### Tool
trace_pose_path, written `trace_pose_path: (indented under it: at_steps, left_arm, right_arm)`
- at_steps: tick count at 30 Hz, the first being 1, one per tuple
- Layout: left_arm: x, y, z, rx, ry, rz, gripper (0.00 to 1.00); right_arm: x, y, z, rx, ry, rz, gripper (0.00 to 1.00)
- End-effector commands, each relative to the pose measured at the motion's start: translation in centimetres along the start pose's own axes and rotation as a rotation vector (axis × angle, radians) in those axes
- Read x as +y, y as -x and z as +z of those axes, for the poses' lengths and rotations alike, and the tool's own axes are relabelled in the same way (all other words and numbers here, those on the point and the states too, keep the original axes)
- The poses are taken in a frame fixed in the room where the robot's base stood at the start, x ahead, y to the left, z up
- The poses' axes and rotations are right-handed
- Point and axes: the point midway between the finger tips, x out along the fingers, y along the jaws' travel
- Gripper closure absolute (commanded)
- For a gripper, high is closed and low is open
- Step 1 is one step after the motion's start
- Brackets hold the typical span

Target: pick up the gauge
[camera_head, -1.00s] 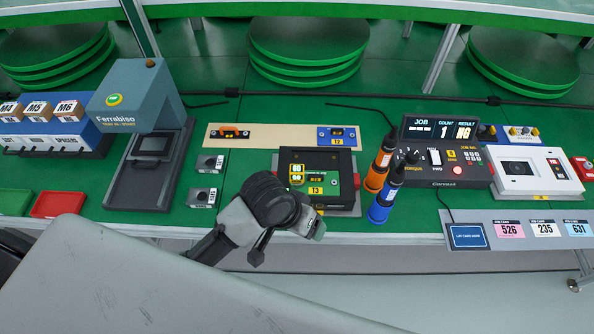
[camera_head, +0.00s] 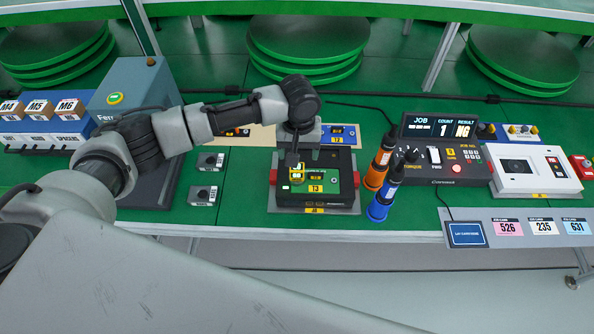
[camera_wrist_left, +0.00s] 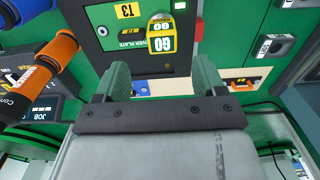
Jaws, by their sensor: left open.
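The gauge (camera_head: 296,172) is a small piece with a yellow label, at the left part of the black T3 fixture (camera_head: 345,161). In the left wrist view, the gauge (camera_wrist_left: 161,40) shows its rounded yellow label upside down, in front of the cover plate. My left gripper (camera_head: 295,155) points down over the fixture, close above the gauge. In the left wrist view, its two green fingers (camera_wrist_left: 160,68) are spread wide with nothing between them. The gauge shows just past the fingertips; I cannot tell the exact gap. My right gripper is not in view.
Orange (camera_head: 378,165) and blue (camera_head: 382,201) screwdrivers stand right of the fixture. The job display (camera_head: 440,130) is beyond them. Two small grey blocks (camera_head: 208,162) (camera_head: 203,195) lie to the left. A blue part (camera_head: 345,135) sits behind the fixture.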

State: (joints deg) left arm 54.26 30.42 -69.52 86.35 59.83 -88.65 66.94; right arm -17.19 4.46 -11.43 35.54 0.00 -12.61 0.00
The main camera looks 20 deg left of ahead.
Motion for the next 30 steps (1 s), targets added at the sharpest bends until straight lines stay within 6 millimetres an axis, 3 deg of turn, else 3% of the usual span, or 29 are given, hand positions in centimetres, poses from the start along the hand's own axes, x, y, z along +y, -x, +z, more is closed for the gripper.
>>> trace_pose_path:
  at_steps: [10, 18, 26, 30]
  left_arm:
    - [-0.1, -3.3, 0.1, -0.001, -0.003, -0.001, 0.3]
    - [-0.3, -7.1, 0.3, -0.001, -0.004, 0.0, 0.3]
    - [-0.3, -7.6, 0.3, 0.001, -0.005, 0.002, 0.3]
    - [-0.3, -7.6, 0.2, 0.001, -0.004, 0.002, 0.47]
  right_arm:
    - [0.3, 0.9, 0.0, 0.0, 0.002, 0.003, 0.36]
    - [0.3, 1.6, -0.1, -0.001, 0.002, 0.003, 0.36]
    - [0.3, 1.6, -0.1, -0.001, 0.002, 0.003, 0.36]
    - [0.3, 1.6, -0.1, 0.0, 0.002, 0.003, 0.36]
